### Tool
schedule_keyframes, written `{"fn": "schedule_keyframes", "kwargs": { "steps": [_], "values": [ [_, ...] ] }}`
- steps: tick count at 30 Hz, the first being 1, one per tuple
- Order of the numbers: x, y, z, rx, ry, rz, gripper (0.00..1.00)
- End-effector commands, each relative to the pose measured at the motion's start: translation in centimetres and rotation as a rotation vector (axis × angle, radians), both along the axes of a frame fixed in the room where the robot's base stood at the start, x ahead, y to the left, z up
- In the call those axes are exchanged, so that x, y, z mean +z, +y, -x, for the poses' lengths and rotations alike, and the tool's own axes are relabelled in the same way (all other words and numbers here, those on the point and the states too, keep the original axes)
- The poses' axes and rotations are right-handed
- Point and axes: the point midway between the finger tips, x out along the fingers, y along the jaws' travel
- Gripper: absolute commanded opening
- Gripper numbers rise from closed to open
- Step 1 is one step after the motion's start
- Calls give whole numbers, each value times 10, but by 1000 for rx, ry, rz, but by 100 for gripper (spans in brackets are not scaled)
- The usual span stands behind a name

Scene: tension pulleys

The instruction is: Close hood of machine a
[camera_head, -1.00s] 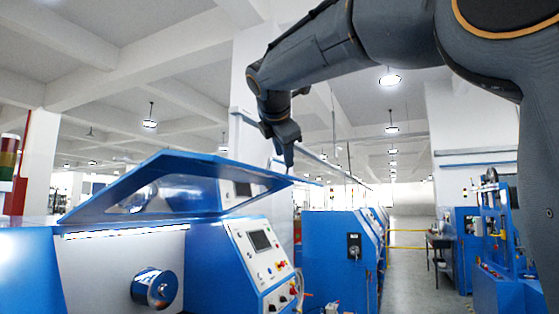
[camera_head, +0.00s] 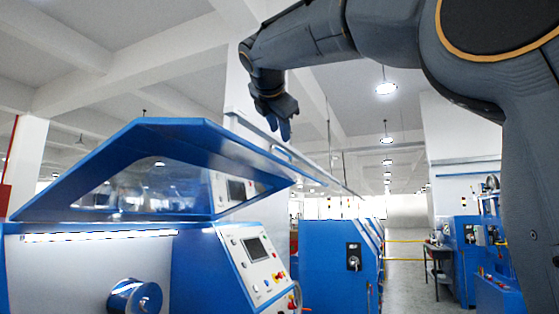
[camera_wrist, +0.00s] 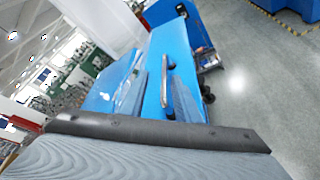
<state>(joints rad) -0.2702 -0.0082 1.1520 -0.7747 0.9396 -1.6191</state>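The blue hood (camera_head: 130,150) with a clear window stands raised and tilted over the nearest machine (camera_head: 205,270) at the left of the head view. I take this machine for machine a, though no label shows. My gripper (camera_head: 279,131) points down just above the hood's right front end. A small gap seems to show between them, but contact is hard to judge. Its fingers look close together, and their opening is unclear. In the wrist view my gripper's dark edge fills the bottom, and a blue panel with a bar-like handle (camera_wrist: 164,85) lies beyond it.
A control panel (camera_head: 258,255) with a screen and buttons slopes at the machine's right front.

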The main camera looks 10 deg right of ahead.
Motion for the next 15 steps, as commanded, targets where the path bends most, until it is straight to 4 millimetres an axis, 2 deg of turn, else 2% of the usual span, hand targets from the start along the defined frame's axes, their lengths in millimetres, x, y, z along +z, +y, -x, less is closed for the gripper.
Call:
{"fn": "schedule_keyframes", "kwargs": {
  "steps": [6,15],
  "values": [
    [-18,-1,-5,-1,-1,3,29],
    [-25,-4,-15,-2,1,3,29]
  ]
}}
